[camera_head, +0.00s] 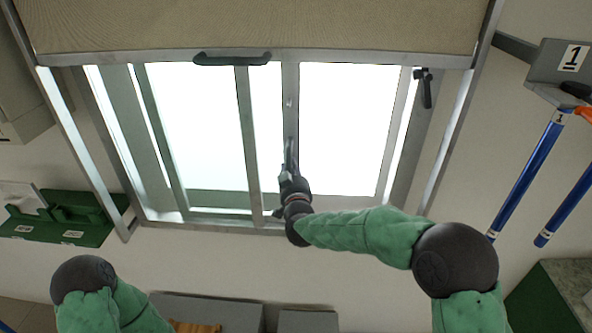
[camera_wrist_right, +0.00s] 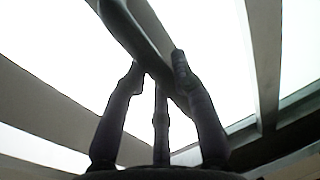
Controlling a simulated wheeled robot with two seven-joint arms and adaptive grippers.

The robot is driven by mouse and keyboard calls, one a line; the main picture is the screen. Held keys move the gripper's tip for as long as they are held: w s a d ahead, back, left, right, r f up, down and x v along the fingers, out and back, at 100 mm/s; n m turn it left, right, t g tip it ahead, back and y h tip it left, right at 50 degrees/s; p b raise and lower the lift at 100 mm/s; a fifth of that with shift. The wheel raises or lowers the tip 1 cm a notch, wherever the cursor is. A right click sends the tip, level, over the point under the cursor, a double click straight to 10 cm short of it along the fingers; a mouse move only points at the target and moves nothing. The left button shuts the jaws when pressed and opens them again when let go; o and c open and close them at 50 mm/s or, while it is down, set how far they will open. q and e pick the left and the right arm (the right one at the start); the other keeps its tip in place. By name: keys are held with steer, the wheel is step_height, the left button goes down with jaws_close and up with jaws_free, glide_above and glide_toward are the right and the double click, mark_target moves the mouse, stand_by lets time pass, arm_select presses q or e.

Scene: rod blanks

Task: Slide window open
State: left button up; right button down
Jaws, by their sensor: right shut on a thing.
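The window (camera_head: 290,105) fills the upper middle of the head view, with bright panes in grey frames. Two upright stiles stand near its middle, a left one (camera_head: 246,130) and a right one (camera_head: 290,100), with a bright strip between them. My right gripper (camera_head: 290,166) is at the lower part of the right stile, shut on a dark handle there. In the right wrist view, its fingers (camera_wrist_right: 160,80) close around the dark, slanting handle (camera_wrist_right: 135,32). The gripper hides the handle's lower end. My left gripper is out of view; only part of that arm shows at bottom left.
A beige blind (camera_head: 250,25) with a black pull (camera_head: 232,58) hangs above. A black lever (camera_head: 426,88) sits on the right frame. A green box (camera_head: 60,218) is at left; blue rods (camera_head: 526,176) hang at right. Grey boxes (camera_head: 210,312) stand below.

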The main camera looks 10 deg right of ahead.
steer(key=c, duration=1)
jaws_free()
steer(key=s, duration=1.2)
steer(key=shift+a, duration=0.3)
steer(key=shift+f, duration=0.1)
